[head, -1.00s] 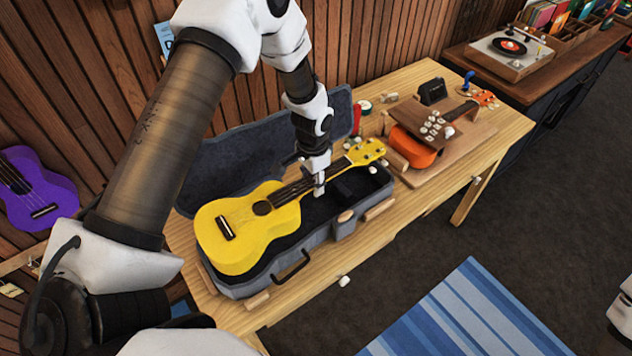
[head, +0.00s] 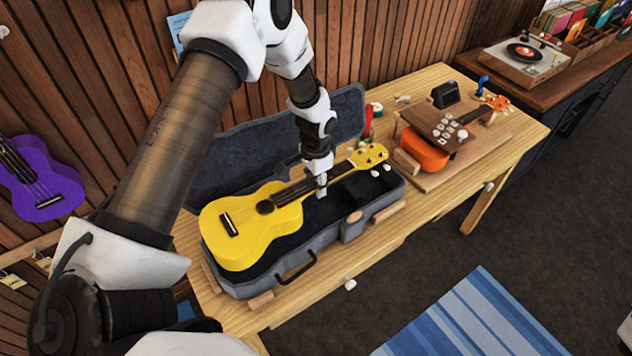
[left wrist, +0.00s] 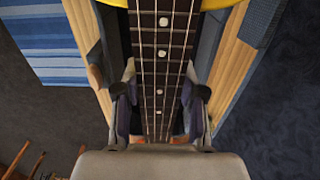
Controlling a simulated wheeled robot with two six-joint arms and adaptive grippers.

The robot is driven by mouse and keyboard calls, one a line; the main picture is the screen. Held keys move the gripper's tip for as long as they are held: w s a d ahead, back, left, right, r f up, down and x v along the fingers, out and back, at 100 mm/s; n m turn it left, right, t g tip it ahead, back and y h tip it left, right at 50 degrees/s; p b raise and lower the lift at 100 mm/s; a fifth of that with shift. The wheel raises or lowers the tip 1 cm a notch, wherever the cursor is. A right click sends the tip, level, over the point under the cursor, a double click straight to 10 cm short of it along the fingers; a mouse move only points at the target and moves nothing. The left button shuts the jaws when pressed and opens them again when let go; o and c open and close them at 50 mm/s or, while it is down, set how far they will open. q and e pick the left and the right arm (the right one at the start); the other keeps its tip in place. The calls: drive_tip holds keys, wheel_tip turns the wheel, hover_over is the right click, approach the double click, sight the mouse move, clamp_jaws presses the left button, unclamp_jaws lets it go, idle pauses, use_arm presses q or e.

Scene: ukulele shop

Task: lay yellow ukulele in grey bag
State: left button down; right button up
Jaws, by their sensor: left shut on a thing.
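The yellow ukulele (head: 248,243) is strings up over the open grey bag (head: 322,239), a hard-looking case on the wooden table. Its body is over the bag's wide left end and its headstock is at the narrow right end. I cannot tell whether it rests on the bottom. My left gripper (head: 321,186) is shut on the ukulele's neck. In the left wrist view, the fingers of the left gripper (left wrist: 160,108) stand on both sides of the dark fretboard (left wrist: 161,62). My right gripper is out of view.
The bag's lid (head: 235,160) stands open at the back. Wooden blocks (head: 375,214) sit along the bag's front. An orange ukulele (head: 424,153) lies on a wooden stand at the right. A purple ukulele (head: 42,190) hangs at the left. A blue striped rug (head: 475,320) covers the floor in front.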

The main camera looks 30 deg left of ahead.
use_arm(q)
wheel_tip(320, 180, down, 2)
drive_tip(key=shift+w+b, duration=0.1)
drive_tip(key=shift+b, duration=0.4)
drive_tip(key=shift+f+b, duration=1.1)
drive_tip(key=shift+f, duration=0.65)
drive_tip(key=shift+f+b, duration=1.65)
drive_tip(key=shift+f, duration=0.6)
drive_tip(key=c, duration=0.6)
unclamp_jaws()
drive_tip(key=shift+r, duration=0.1)
